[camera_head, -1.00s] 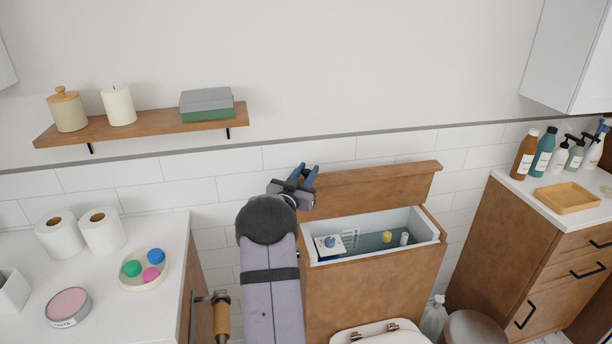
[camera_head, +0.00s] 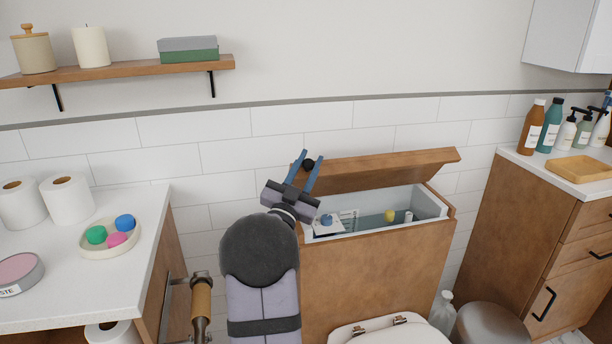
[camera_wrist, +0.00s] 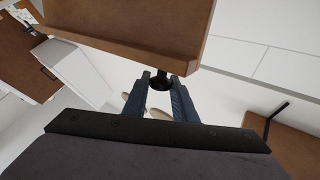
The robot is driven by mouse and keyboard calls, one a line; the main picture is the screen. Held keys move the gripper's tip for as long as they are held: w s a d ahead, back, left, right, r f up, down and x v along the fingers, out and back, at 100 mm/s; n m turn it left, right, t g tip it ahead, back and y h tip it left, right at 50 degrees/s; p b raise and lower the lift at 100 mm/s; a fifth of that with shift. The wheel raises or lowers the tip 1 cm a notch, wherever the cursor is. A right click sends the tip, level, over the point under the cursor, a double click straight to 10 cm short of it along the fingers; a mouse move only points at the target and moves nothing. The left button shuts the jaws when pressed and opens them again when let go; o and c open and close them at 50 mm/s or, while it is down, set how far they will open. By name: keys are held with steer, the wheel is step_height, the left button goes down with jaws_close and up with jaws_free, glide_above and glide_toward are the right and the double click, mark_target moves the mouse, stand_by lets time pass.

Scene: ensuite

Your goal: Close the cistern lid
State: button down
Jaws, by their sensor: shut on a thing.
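The wooden cistern lid (camera_head: 385,167) is partly raised, tilted over the back of the open cistern (camera_head: 375,255). Inside the cistern I see a white fitting with a blue knob, a yellow piece and a white cylinder. My gripper (camera_head: 306,163) is at the lid's left end, with its two blue fingers around a small black knob (camera_head: 309,164). In the wrist view the lid (camera_wrist: 130,25) fills the top, and the black knob (camera_wrist: 160,82) sticks out from its edge between my fingertips (camera_wrist: 159,80). My gripper is shut on the knob.
A counter (camera_head: 60,290) with toilet rolls and a dish of coloured caps (camera_head: 110,238) is at the left. A wall shelf (camera_head: 120,69) is above it. The toilet seat (camera_head: 390,333) is below the cistern. A cabinet (camera_head: 530,235) with bottles stands at the right.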

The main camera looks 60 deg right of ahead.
steer(key=s+a+f+m+g+h+b, duration=0.1)
steer(key=s+a+f+m+g+b, duration=0.1)
steer(key=f+b, duration=0.4)
steer(key=s+a+f+m+g+h+b, duration=0.1)
steer(key=f+b, duration=0.5)
steer(key=b, duration=0.9)
steer(key=s+a+f+m+g+h+b, duration=0.2)
steer(key=f+b, duration=0.4)
steer(key=b, duration=0.5)
steer(key=shift+s+a+f+m+g, duration=0.2)
steer(key=shift+s+a+m+g, duration=0.15)
steer(key=shift+m, duration=0.35)
steer(key=shift+s+a+f+m+g, duration=0.15)
steer(key=shift+s+a+m+g, duration=0.25)
steer(key=shift+m, duration=0.3)
steer(key=shift+w+d+f+b, duration=0.15)
steer(key=shift+d+f+b, duration=0.05)
steer(key=shift+f+b, duration=0.7)
steer(key=c, duration=1.5)
jaws_free()
steer(key=shift+o, duration=0.2)
steer(key=shift+t, duration=0.25)
steer(key=shift+w+r, duration=0.15)
steer(key=shift+r, duration=0.1)
steer(key=shift+a, duration=0.1)
steer(key=p+v, duration=0.1)
steer(key=v, duration=0.6)
steer(key=shift+f, duration=0.25)
